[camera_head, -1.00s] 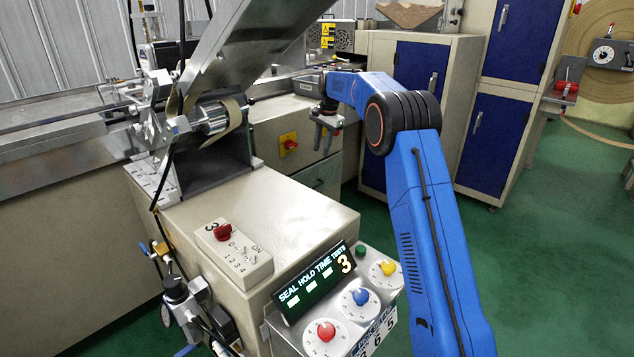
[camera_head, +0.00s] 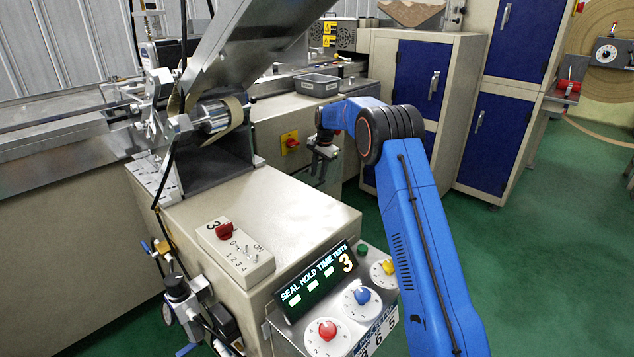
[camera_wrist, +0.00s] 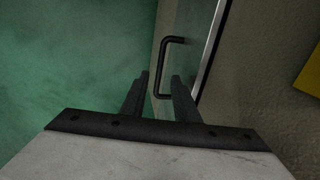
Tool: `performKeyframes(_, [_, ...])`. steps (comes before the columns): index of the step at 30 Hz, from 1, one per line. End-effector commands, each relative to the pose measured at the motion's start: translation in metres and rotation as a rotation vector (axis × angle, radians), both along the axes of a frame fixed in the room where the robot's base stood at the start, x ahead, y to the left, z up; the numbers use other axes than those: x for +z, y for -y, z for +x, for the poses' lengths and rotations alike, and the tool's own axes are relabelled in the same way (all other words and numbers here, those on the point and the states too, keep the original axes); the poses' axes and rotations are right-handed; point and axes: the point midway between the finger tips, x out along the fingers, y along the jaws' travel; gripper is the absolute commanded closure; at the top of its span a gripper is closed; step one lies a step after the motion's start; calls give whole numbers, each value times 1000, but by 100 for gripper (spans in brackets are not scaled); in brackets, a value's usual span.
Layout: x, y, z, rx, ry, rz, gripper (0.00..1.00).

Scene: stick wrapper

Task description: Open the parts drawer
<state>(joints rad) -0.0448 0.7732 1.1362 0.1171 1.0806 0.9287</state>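The parts drawer (camera_head: 331,183) is a grey-green front low in the beige cabinet, partly hidden behind my gripper in the head view. It looks flush with the cabinet, though I see little of it. Its dark bar handle (camera_wrist: 165,68) shows in the wrist view, standing out from the drawer front (camera_wrist: 191,42). My gripper (camera_wrist: 161,79) is open, with its two dark fingers apart. The handle's near end appears between the fingertips; I cannot tell whether they touch it. My gripper (camera_head: 321,167) also shows in the head view, pointing down in front of the drawer.
A red knob on a yellow plate (camera_head: 289,141) is left of my gripper. A grey tray (camera_head: 317,85) sits on the cabinet top. The beige machine body (camera_head: 270,205) stands nearer. Blue-doored lockers (camera_head: 418,85) are behind; green floor (camera_head: 560,230) is open at right.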

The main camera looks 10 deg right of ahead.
Motion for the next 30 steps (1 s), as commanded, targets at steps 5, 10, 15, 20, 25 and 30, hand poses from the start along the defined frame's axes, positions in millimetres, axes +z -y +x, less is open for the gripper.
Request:
performKeyframes(5, [-26, -3, 3, 0, -2, 0, 72])
performKeyframes(10, [-39, -4, 6, 0, -1, -1, 72])
performKeyframes(15, [-42, -4, 6, 0, 0, 0, 72])
performKeyframes(20, [-42, -5, 6, 0, 0, 0, 72])
performKeyframes(25, [-42, -5, 6, 0, 0, 0, 100])
performKeyframes(30, [-42, -4, 6, 0, 0, 0, 100])
